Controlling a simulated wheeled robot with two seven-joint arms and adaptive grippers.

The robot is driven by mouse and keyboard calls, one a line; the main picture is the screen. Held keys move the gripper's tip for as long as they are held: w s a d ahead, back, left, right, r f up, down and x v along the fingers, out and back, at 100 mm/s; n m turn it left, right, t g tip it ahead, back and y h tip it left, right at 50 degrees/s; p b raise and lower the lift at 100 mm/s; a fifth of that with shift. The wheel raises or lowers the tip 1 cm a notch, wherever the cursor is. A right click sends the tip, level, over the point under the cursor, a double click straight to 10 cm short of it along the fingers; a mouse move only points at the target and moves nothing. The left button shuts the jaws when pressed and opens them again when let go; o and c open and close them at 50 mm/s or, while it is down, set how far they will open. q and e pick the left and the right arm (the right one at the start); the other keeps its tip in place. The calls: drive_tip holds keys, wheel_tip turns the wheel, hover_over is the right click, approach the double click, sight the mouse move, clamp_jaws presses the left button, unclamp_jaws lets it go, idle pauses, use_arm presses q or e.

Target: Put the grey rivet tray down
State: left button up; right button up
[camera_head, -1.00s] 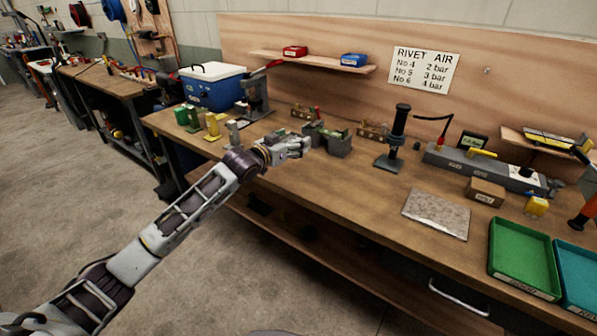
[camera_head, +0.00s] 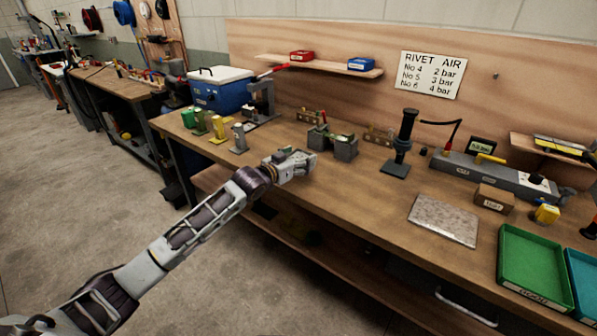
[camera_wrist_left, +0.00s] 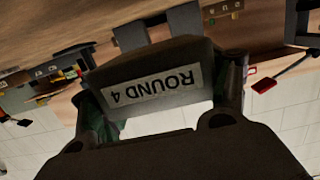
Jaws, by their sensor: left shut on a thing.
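My left gripper (camera_head: 304,163) is over the front part of the workbench, in front of a grey two-block fixture (camera_head: 345,148). In the left wrist view the grey rivet tray (camera_wrist_left: 195,76), with an upside-down label "ROUND 4", sits between the fingers of the gripper (camera_wrist_left: 165,95), which is shut on it. In the head view the tray is mostly hidden by the hand. I cannot tell its exact height above the bench. My right gripper is not in view.
On the workbench (camera_head: 350,190) stand a speckled plate (camera_head: 443,221), a dark post stand (camera_head: 401,145), a cardboard box (camera_head: 494,198) and a green tray (camera_head: 533,265). Small coloured stands (camera_head: 218,128) and a blue cooler (camera_head: 222,92) are at the left. Bare wood lies between the hand and the plate.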

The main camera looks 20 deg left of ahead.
sight(298, 179)
use_arm(q)
wheel_tip(298, 179, down, 4)
drive_tip(key=shift+r+b, duration=0.1)
drive_tip(key=shift+b, duration=0.2)
drive_tip(key=shift+f, duration=0.5)
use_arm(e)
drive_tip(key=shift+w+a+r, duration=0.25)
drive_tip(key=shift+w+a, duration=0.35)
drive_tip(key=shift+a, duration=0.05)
use_arm(q)
drive_tip(key=shift+f, duration=0.1)
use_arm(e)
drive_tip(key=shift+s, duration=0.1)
use_arm(q)
drive_tip(key=o, duration=1.1)
drive_tip(key=shift+o, duration=0.2)
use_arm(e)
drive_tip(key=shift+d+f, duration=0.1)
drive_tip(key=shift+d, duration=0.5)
use_arm(q)
drive_tip(key=shift+s, duration=0.1)
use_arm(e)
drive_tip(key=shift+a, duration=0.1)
